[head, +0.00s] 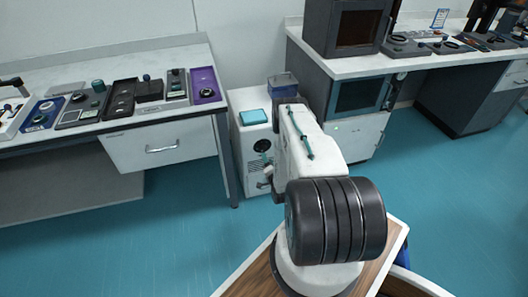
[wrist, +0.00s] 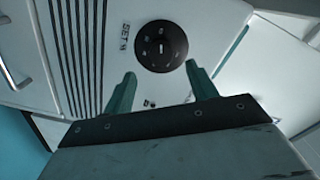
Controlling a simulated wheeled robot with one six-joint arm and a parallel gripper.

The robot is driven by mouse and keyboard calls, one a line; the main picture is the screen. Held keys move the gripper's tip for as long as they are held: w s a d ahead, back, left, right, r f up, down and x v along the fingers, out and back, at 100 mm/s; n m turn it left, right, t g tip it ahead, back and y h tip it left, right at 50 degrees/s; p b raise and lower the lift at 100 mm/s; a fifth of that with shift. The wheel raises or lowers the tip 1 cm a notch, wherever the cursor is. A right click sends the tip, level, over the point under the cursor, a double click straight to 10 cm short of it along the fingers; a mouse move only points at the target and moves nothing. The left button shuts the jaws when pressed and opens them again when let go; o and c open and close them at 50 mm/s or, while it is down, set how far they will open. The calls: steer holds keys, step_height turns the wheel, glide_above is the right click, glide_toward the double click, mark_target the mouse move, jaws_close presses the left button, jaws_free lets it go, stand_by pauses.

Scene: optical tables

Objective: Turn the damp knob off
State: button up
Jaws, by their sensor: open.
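A black round knob (wrist: 161,46) with a pale bar mark at its centre and small marks around it is on a white panel in the wrist view. Lettering that looks like "SET" is beside it; I cannot read the word damp. In the head view a black round dial (head: 262,146) shows on the front of a white cabinet (head: 243,162). My gripper (wrist: 160,69) is open, with its two green fingers apart and pointing toward the knob, one toward each side of its lower edge. Nothing is between them. In the head view my arm partly hides the cabinet front.
Dark vent slots (wrist: 80,50) run beside the knob. A teal box (head: 253,117) and a dark blue-grey box (head: 283,85) are on top of the cabinet. A table (head: 30,75) with several instruments stands left, another bench (head: 350,66) right. The blue floor at left is clear.

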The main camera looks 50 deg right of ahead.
mark_target(264, 150)
steer(key=x, duration=0.7)
steer(key=shift+w, duration=0.2)
steer(key=c, duration=1)
